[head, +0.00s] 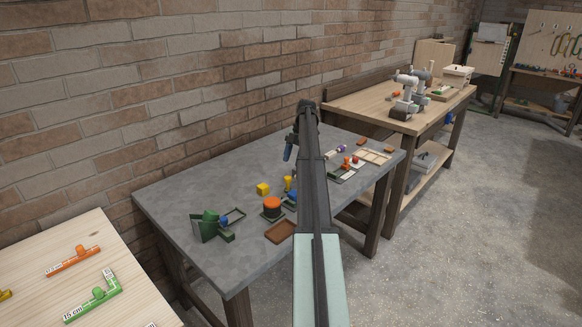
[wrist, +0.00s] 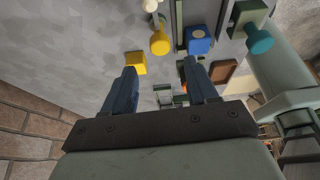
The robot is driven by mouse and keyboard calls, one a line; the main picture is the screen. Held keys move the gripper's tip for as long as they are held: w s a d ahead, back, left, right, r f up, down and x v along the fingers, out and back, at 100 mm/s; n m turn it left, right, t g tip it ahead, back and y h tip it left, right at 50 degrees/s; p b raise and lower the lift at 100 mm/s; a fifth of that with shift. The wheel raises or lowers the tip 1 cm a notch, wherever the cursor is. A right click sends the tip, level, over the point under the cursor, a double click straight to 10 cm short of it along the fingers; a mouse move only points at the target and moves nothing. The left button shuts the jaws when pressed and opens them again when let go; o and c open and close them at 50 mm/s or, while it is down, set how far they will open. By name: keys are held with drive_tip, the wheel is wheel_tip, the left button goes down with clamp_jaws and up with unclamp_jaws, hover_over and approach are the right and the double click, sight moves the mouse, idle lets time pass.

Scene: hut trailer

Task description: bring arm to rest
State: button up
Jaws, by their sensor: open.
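My gripper (head: 290,150) is above the back of the grey table, close to the brick wall, at the end of my raised arm. In the wrist view my gripper (wrist: 160,72) has its two dark blue fingers spread apart with nothing held between them. A yellow cube (head: 263,189) is on the table, and it also shows in the wrist view (wrist: 135,63) beside the left finger. The fingers appear well above the table and apart from the objects. My arm hides part of the table's middle.
The grey table (head: 175,205) holds a green bracket (head: 206,226), an orange-topped round piece (head: 272,205), a brown tray (head: 281,232) and a light wooden tray (head: 374,156). The brick wall (head: 200,80) stands behind. A wooden bench (head: 350,105) is beyond. Floor at right is clear.

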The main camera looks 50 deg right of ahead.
drive_tip(key=shift+d+r, duration=0.1)
drive_tip(key=shift+r, duration=0.15)
idle(0.3)
